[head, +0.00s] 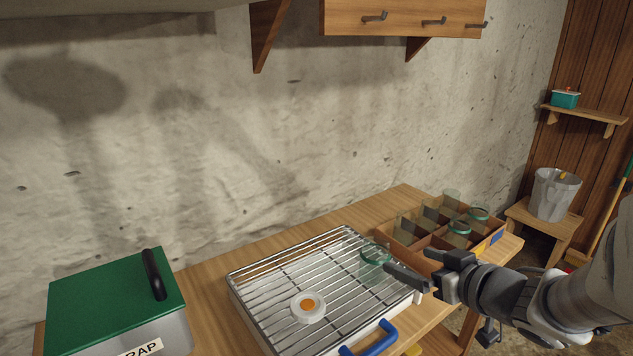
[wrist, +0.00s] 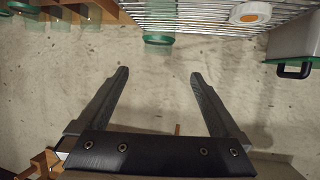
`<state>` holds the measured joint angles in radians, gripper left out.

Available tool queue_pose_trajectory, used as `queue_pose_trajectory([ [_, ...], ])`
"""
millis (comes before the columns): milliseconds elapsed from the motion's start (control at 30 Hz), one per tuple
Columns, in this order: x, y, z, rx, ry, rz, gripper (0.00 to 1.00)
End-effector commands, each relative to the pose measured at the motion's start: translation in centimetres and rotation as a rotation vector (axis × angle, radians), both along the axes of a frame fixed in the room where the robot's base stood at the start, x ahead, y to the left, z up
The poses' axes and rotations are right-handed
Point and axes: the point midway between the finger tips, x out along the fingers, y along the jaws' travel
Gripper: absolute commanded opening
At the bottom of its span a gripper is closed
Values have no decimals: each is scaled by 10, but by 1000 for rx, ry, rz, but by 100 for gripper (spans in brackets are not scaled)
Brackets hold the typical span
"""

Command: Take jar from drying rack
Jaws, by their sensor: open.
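A clear glass jar with a green rim (head: 376,256) stands on the right part of the wire drying rack (head: 262,283). In the wrist view the jar's green rim (wrist: 158,40) shows at the rack's edge, ahead of the gap between my fingers. My gripper (head: 408,261) is open and empty, just right of the jar in the head view. In the wrist view the fingertips (wrist: 158,74) are apart with nothing between them, and the jar lies beyond them, not enclosed.
A white disc with an orange centre (head: 309,306) lies on the rack. A blue handle (head: 371,340) sticks out at the rack's front. A divided wooden crate (head: 396,246) with several jars stands behind my gripper. A green-lidded bin (head: 110,295) stands at left. The wall is behind.

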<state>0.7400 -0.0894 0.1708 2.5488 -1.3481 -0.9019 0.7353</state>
Motion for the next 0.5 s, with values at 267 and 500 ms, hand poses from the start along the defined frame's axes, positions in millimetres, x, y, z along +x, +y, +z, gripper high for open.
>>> queue_pose_trajectory([
  [267,21,8,-1,12,-4,7,100],
  [500,29,11,-5,10,-4,5,100],
])
